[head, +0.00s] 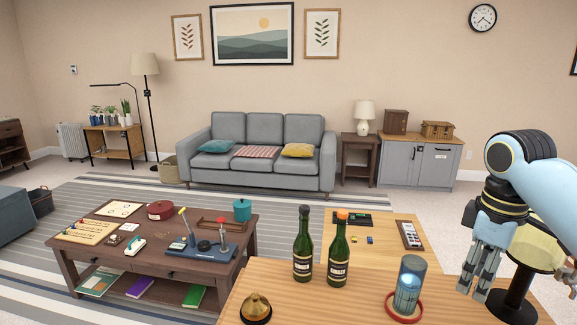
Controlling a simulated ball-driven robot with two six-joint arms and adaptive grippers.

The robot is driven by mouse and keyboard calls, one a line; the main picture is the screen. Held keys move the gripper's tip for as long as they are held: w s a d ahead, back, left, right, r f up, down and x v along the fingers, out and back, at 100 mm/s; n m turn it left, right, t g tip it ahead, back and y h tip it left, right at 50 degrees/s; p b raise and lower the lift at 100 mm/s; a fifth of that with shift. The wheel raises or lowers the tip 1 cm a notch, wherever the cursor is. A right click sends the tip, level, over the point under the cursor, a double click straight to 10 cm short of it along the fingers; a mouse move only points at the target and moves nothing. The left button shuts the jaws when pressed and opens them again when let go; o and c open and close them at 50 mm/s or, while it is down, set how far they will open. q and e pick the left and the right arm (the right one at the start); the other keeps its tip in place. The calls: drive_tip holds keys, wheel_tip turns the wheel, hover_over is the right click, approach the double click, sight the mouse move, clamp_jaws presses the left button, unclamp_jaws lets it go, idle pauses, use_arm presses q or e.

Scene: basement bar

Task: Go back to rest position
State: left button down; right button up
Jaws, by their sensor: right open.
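My right gripper (476,288) hangs at the right side of the head view, fingers pointing down and apart, with nothing between them. Its blue and black arm comes in from the right edge. The gripper is to the right of a blue cylinder (409,284) that stands by a red ring (391,305) on the near wooden table (350,305). I cannot tell how high the fingertips are above the table. My left gripper is not in view.
On the near table stand two green bottles (303,246) (339,250), one with an orange cap, and a brass bell (256,306). A round-seated stool (535,250) is behind my right gripper. A dark coffee table (150,262) holds several items. A grey sofa (262,172) stands behind.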

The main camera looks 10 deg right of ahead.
drive_tip(key=s+a+f+m+t, duration=0.1)
drive_tip(key=s+a+f, duration=0.25)
drive_tip(key=s, duration=0.25)
drive_tip(key=s+a+f+m+t, duration=0.1)
drive_tip(key=s+a+f, duration=0.1)
drive_tip(key=s+a, duration=0.25)
drive_tip(key=s+a+r+m+t, duration=0.1)
drive_tip(key=s+m, duration=0.1)
drive_tip(key=s, duration=0.4)
drive_tip(key=s+a+r+m+t, duration=0.1)
drive_tip(key=s+a+r+m, duration=0.1)
drive_tip(key=s, duration=0.4)
wheel_tip(320, 180, down, 36)
drive_tip(key=d+g+b, duration=0.2)
drive_tip(key=d+b, duration=0.1)
drive_tip(key=b, duration=0.7)
use_arm(q)
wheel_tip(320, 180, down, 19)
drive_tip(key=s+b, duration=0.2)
drive_tip(key=b, duration=0.7)
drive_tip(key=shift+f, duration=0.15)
use_arm(e)
drive_tip(key=s+f, duration=1)
drive_tip(key=f, duration=0.3)
drive_tip(key=s+d+f+g, duration=0.1)
drive_tip(key=s+f, duration=0.9)
drive_tip(key=f, duration=0.2)
drive_tip(key=shift+f+m+h, duration=0.3)
drive_tip(key=shift+f, duration=0.1)
